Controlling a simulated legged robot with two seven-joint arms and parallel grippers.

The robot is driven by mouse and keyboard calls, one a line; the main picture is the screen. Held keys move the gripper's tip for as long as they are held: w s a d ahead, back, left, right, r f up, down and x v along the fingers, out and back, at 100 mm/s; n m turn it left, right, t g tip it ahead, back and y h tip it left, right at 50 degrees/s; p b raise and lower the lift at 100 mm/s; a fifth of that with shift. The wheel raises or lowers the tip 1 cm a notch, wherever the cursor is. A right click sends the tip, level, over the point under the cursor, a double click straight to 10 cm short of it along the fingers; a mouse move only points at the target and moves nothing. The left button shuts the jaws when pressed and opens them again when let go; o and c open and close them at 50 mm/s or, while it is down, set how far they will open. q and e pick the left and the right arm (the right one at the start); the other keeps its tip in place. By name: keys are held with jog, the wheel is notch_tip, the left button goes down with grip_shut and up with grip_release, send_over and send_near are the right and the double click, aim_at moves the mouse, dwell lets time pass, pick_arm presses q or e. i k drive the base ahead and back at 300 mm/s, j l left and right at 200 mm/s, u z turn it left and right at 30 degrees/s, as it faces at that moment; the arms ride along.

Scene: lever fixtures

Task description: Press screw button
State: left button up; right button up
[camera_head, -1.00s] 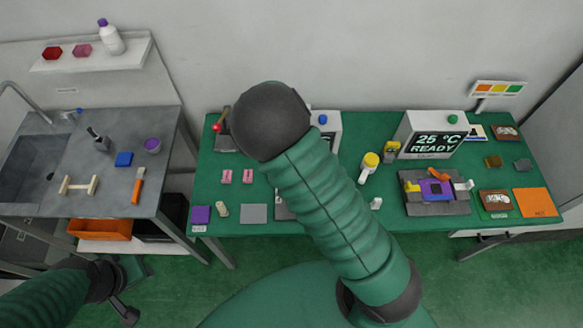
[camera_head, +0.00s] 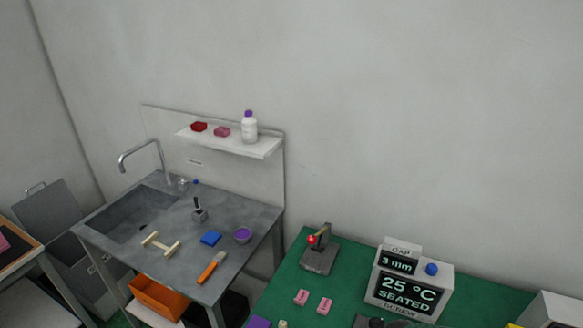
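A grey display box (camera_head: 408,291) stands on the green table at the lower right, reading "25 °C SEATED". A smaller panel (camera_head: 398,263) on it reads "3 mm". A blue round button (camera_head: 432,269) sits on top of the box at its right. I cannot tell whether this is the screw button, as no button shows that name. A lever fixture with a red knob (camera_head: 312,239) stands on a dark base to the left of the box. Neither of my grippers is in view.
The green table (camera_head: 285,287) holds two pink pieces (camera_head: 313,302). Dark parts in front of the box are cut off by the lower edge. A grey sink bench (camera_head: 190,248) stands left, with a gap between. A white shelf (camera_head: 258,150) holds a bottle (camera_head: 249,128).

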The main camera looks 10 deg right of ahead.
aim_at(431, 268)
jog(key=z, duration=1.2)
jog(key=i+l+u, duration=0.15)
jog(key=l, duration=0.15)
jog(key=i, duration=0.4)
